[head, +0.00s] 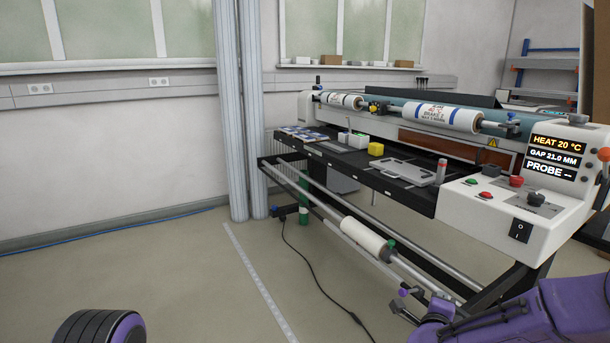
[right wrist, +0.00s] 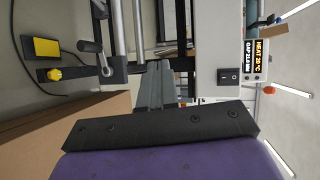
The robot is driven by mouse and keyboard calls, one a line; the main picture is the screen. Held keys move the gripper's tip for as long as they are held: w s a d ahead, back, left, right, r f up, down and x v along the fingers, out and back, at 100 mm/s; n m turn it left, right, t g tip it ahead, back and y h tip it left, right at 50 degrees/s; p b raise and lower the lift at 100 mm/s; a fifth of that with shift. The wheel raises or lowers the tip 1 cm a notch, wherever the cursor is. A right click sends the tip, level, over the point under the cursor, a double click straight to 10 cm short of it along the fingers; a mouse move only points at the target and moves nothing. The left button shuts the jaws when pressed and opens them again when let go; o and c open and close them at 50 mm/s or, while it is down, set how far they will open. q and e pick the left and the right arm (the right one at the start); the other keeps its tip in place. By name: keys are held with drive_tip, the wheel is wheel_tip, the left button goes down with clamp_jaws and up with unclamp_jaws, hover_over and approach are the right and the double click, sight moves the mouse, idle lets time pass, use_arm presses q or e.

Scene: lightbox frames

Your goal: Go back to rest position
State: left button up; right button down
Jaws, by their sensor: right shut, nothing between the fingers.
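My right gripper (head: 400,309) is at the end of the purple arm at the lower right of the head view, low in front of the laminating machine (head: 478,213). In the right wrist view, the fingers of the right gripper (right wrist: 156,80) are together with nothing between them. They point towards the machine's frame. My left gripper is not in view. A dark and purple rounded part of mine shows at the lower left of the head view.
The machine's control panel (head: 553,158) reads HEAT 20 °C. A white roll (head: 366,238) hangs on the lower bar. A brown box-like surface (right wrist: 70,135) lies close beside my right gripper in the wrist view.

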drive_tip(key=s+a+f+n+g+y+p, duration=0.1)
drive_tip(key=s+a+f+n+g+y, duration=0.1)
drive_tip(key=s+f+n, duration=0.5)
drive_tip(key=s+a+f+n+g+y+p, duration=0.25)
drive_tip(key=s+f+n, duration=0.25)
drive_tip(key=s+f, duration=0.45)
drive_tip(key=s+d+f+n+g+p, duration=0.1)
drive_tip(key=s+f+n+g, duration=0.1)
drive_tip(key=s, duration=0.9)
drive_tip(key=s+d+f+n+g+p, duration=0.1)
drive_tip(key=s+f+n+g, duration=0.1)
drive_tip(key=s, duration=0.9)
drive_tip(key=shift+s+n+g, duration=0.2)
drive_tip(key=shift+n+g, duration=0.55)
drive_tip(key=shift+n, duration=0.05)
